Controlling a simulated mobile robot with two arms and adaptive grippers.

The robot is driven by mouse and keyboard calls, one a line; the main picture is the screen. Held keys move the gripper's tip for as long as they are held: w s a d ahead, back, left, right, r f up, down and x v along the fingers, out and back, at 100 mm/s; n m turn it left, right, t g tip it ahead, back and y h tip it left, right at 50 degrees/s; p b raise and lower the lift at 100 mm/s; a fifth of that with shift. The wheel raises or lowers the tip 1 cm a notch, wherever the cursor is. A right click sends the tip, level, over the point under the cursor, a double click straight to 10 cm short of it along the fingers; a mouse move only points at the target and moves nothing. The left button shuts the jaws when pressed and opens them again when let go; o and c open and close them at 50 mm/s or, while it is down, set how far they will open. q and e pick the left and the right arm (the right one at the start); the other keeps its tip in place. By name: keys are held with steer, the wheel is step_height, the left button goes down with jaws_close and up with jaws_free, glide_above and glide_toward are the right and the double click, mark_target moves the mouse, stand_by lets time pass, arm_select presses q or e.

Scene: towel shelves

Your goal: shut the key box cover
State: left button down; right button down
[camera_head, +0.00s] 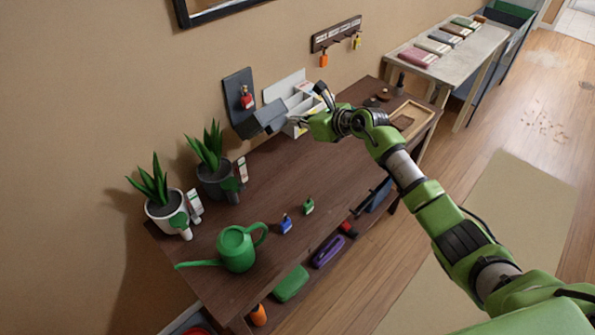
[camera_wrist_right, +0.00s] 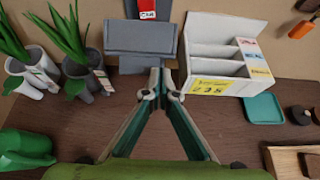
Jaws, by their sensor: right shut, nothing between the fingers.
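The dark grey key box (camera_head: 237,82) is on the wall behind the table, with a red key tag (camera_head: 246,98) in it. Its grey cover (camera_head: 264,118) stands open, sticking out toward the room below the tag. In the wrist view the cover (camera_wrist_right: 140,38) is just beyond my fingertips, and part of the red tag (camera_wrist_right: 147,10) shows above it. My right gripper (camera_head: 304,121) is shut and empty, to the right of the cover in the head view; its fingertips (camera_wrist_right: 159,78) meet in the wrist view. I cannot tell whether they touch the cover. My left gripper is not in view.
A white compartment organizer (camera_wrist_right: 212,30) stands close right of the cover. Two potted plants (camera_head: 167,204) (camera_head: 214,179) and a green watering can (camera_head: 237,249) are left on the table (camera_head: 268,185). A wooden tray (camera_head: 427,116) lies right. The middle tabletop holds small blue and green tags.

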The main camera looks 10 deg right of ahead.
steer(key=shift+w+a+r, duration=0.45)
steer(key=shift+w+a, duration=0.3)
steer(key=shift+w, duration=0.05)
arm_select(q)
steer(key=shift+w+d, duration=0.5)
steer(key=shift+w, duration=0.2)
arm_select(e)
steer(key=shift+d, duration=0.15)
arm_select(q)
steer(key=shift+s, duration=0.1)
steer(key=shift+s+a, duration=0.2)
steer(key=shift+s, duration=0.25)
arm_select(e)
steer(key=shift+s, duration=0.1)
